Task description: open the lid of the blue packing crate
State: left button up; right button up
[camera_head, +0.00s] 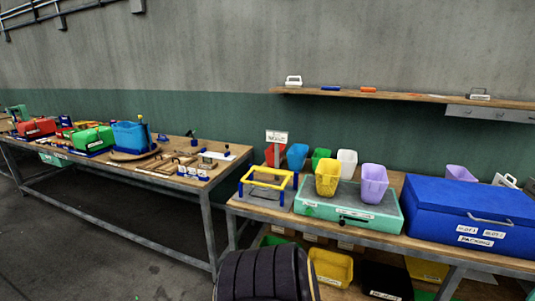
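The blue packing crate (462,222) sits on the right-hand bench at the right of the view. Its lid (470,196) is down and looks shut. A light handle (490,219) shows at the front near the lid's edge, above white labels, one reading PACKING (475,241). The crate's right end is cut off by the picture edge. Neither of my grippers can be made out in the view, and nothing is seen touching the crate.
A teal case (335,213) beside the crate carries a yellow cup (327,179) and a purple cup (374,183). A yellow-and-blue frame (267,185) stands further left. A wall shelf (400,96) runs above. Coloured bins, including a yellow one (331,268), sit under the bench.

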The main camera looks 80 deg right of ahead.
aim_at(509, 206)
jog(key=k+l+z, duration=0.15)
jog(key=k+z, duration=0.15)
jog(key=z, duration=0.3)
jog(key=k+l+z, duration=0.25)
jog(key=z, duration=0.4)
jog(key=k+l+z, duration=0.2)
jog(key=l+z, duration=0.4)
jog(key=k+l+z, duration=0.1)
jog(key=l+z, duration=0.25)
jog(key=z, duration=0.3)
jog(key=l+z, duration=0.45)
jog(key=z, duration=0.15)
jog(key=i+l+z, duration=0.2)
jog(key=l+z, duration=0.25)
jog(key=z, duration=0.2)
jog(key=i+l+z, duration=0.2)
jog(key=l+z, duration=0.2)
jog(key=z, duration=0.2)
jog(key=i+l+z, duration=0.25)
jog(key=z, duration=0.4)
